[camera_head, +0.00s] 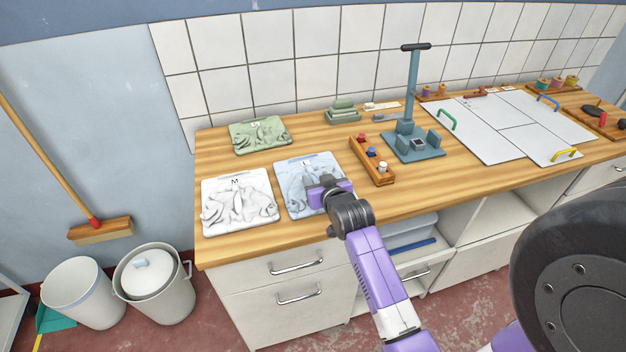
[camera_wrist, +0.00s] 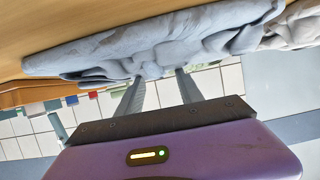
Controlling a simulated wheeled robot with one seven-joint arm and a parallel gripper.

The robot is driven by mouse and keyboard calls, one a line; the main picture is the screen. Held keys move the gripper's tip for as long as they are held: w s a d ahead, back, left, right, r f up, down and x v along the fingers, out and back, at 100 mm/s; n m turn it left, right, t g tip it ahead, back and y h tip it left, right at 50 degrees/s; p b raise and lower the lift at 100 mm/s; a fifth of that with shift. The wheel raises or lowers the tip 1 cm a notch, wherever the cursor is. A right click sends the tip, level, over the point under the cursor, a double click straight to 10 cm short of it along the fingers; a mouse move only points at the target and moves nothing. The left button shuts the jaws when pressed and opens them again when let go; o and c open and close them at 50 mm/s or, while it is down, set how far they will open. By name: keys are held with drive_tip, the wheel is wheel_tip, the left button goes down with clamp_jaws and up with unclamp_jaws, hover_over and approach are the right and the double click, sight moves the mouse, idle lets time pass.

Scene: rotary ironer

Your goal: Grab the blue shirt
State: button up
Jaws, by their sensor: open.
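The blue shirt (camera_head: 294,178) lies folded and wrinkled on the wooden counter, between a white shirt marked M (camera_head: 238,205) and a row of colored pegs. My gripper (camera_head: 318,190) is over its right part and hides some of it. In the wrist view the picture is upside down, and the blue shirt (camera_wrist: 150,45) fills the upper part. My gripper (camera_wrist: 160,76) is open there, its two fingers apart with their tips at the shirt's edge. I cannot tell whether they touch the cloth. Nothing is visibly held between them.
A green folded garment (camera_head: 260,134) lies behind. The wooden peg rack (camera_head: 371,160) and a blue upright press (camera_head: 412,140) stand right of the shirt. White boards (camera_head: 510,125) lie farther right.

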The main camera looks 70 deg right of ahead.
drive_tip(key=shift+x, duration=0.75)
drive_tip(key=shift+c, duration=0.2)
clamp_jaws()
drive_tip(key=shift+r, duration=0.1)
